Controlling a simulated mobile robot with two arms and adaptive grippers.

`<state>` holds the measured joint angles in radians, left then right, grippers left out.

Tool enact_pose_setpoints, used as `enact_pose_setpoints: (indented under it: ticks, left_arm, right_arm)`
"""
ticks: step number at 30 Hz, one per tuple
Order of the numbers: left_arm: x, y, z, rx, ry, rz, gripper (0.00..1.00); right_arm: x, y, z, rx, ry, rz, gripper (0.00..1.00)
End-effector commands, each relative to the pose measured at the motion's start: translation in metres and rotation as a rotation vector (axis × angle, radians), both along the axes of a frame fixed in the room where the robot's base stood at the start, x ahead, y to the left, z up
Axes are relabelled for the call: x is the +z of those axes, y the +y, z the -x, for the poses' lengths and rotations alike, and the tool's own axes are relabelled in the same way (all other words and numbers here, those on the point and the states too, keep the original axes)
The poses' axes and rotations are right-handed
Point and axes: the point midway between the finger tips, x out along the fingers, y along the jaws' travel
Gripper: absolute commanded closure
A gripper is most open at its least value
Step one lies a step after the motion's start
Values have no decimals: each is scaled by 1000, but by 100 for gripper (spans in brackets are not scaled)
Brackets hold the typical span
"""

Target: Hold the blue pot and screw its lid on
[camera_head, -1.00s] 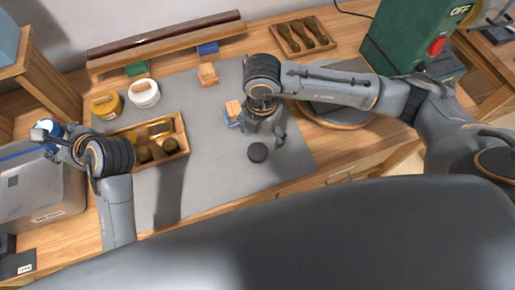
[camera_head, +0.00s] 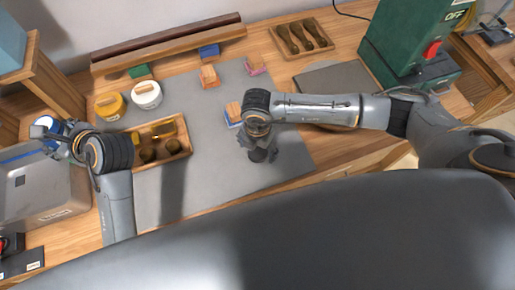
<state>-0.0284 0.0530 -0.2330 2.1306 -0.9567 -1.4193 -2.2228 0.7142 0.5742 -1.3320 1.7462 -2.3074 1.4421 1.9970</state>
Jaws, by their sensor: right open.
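A blue and white round thing, probably the blue pot (camera_head: 55,127), shows at the far left, mostly hidden by my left gripper (camera_head: 48,138). I cannot tell whether the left fingers grip it or are only beside it. My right gripper (camera_head: 262,153) points down, open, over the front part of the grey mat (camera_head: 210,172). A small dark round disc, possibly the lid (camera_head: 258,156), lies on the mat right at its fingertips and is partly hidden. Whether the fingers touch it is unclear.
A yellow pot (camera_head: 110,106) and a white pot (camera_head: 146,95) stand behind a wooden tray (camera_head: 188,146) of brass items. Coloured blocks with wooden tops, such as the orange one (camera_head: 208,76), stand behind. A green machine (camera_head: 400,45) is at the back right. The mat's middle is clear.

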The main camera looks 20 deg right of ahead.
Motion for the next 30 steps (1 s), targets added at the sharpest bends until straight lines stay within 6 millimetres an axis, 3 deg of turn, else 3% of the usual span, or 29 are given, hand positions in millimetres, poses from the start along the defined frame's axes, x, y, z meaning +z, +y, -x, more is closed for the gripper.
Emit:
enact_pose_setpoints:
  ticks: [11, 18, 30]
  left_arm:
    - [1, 0, 0, 0, -2, -1, 100]
    - [1, 0, 0, 0, -2, -1, 100]
    - [-1, 0, 0, 0, -1, 0, 100]
  right_arm:
    - [-3, 0, 0, 0, -1, 0, 18]
    - [-3, 0, 0, 0, -1, 0, 66]
    - [-1, 0, -1, 0, -2, -1, 66]
